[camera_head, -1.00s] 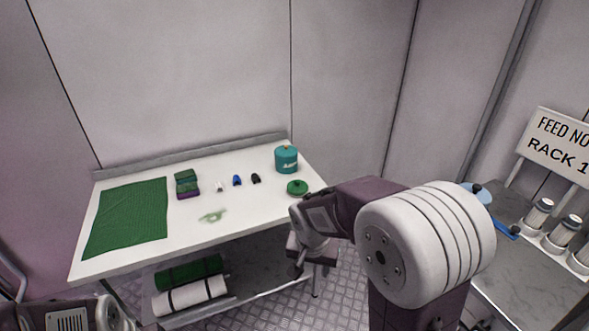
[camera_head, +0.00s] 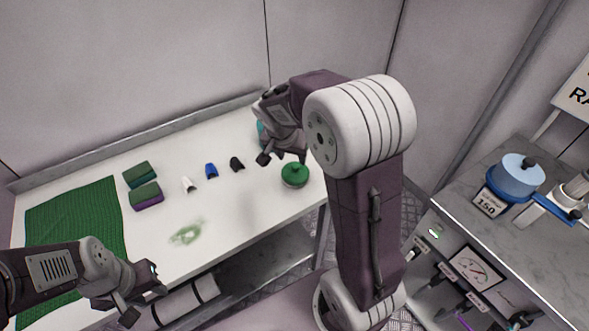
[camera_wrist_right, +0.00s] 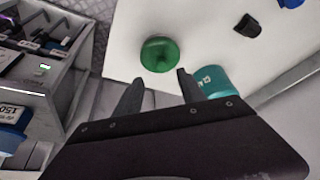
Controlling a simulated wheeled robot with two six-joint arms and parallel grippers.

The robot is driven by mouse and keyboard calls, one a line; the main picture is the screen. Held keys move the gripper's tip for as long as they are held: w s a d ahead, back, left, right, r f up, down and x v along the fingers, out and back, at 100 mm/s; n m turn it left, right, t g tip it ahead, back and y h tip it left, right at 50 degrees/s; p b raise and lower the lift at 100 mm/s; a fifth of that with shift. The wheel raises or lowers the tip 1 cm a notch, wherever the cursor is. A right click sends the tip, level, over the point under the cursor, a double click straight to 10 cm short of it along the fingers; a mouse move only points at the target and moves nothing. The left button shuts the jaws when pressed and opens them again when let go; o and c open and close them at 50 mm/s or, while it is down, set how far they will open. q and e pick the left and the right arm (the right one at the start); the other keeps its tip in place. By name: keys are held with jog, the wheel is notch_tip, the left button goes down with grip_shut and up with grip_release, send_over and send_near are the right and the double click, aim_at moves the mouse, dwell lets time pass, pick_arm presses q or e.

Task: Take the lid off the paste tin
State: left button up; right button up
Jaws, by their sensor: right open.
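A teal tin with a white label (camera_wrist_right: 215,80) stands on the table; its upper part is hidden behind my right gripper in the right wrist view. In the head view only a sliver of the tin (camera_head: 261,132) shows behind my right gripper (camera_head: 277,156). A round green lid-like piece with a knob (camera_head: 295,175) sits on the table in front of the tin. It also shows just beyond my open, empty right fingers (camera_wrist_right: 159,78) in the right wrist view. My left gripper (camera_head: 145,302) is open and empty over the table's front left edge.
Green and purple sponges (camera_head: 146,195), white, blue (camera_head: 211,171) and black small pieces, a green cloth (camera_head: 75,215) and a green smear (camera_head: 187,232) are on the white table. A grey counter at right holds a blue pot (camera_head: 518,178). The table's middle front is mostly clear.

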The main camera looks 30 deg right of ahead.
aim_at(295, 166)
jog(key=x, duration=0.3)
jog(key=shift+w+r, duration=0.1)
jog(key=shift+w+f, duration=0.25)
jog(key=x, duration=0.4)
jog(key=shift+s+d+f, duration=0.1)
jog(key=shift+d+f, duration=0.1)
jog(key=shift+w+d+f, duration=0.1)
jog(key=shift+w+f, duration=0.15)
jog(key=shift+f, duration=0.05)
jog(key=shift+s+r, duration=0.1)
jog(key=c, duration=0.4)
grip_shut()
